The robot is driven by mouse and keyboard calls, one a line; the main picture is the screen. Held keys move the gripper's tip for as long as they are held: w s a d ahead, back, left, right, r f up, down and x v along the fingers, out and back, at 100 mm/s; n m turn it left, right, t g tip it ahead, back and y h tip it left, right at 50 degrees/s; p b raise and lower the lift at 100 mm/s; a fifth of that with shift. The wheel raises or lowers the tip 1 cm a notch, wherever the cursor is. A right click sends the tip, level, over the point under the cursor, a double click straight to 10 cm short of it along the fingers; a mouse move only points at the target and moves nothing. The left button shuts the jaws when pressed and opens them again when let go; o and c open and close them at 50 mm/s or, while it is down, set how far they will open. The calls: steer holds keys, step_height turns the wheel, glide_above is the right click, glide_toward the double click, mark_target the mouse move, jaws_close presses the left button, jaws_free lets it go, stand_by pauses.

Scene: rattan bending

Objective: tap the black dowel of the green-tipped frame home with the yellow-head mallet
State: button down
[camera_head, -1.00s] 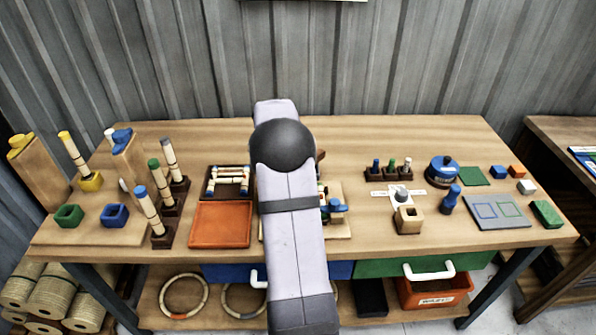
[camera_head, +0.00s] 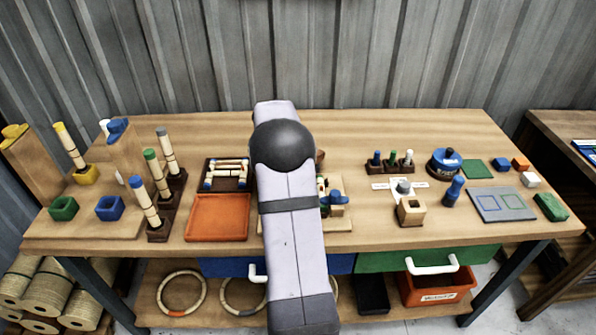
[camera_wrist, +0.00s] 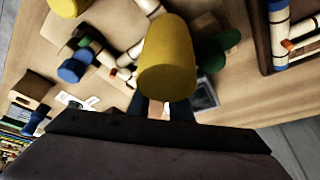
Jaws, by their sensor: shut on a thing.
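In the wrist view my gripper (camera_wrist: 163,110) is shut on the yellow-head mallet (camera_wrist: 168,58), whose large yellow head fills the middle. The head hides the handle and part of the work below it. Pale rattan pieces with dark bands (camera_wrist: 122,62) show beside the head, over a wooden board. A green rounded piece (camera_wrist: 217,48) lies right of the head, and a blue one (camera_wrist: 75,66) to its left. I cannot single out the black dowel or see whether the mallet touches anything. In the head view my arm covers the gripper and most of this work.
An orange tray (camera_head: 218,218) and a dark tray of rattan pieces (camera_head: 226,174) stand left of my arm. Upright banded poles (camera_head: 145,203) stand farther left. A wooden block (camera_head: 411,212) and a blue-topped round tin (camera_head: 446,164) are at right. The back of the bench is fairly clear.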

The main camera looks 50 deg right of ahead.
steer(key=shift+s+a+f, duration=0.15)
steer(key=shift+a+f, duration=0.1)
steer(key=shift+f, duration=0.15)
steer(key=shift+d+r+p, duration=0.15)
steer(key=shift+r+p, duration=0.95)
steer(key=shift+r, duration=0.8)
steer(key=shift+r+p, duration=1.7)
steer(key=shift+r, duration=0.85)
steer(key=shift+w, duration=0.2)
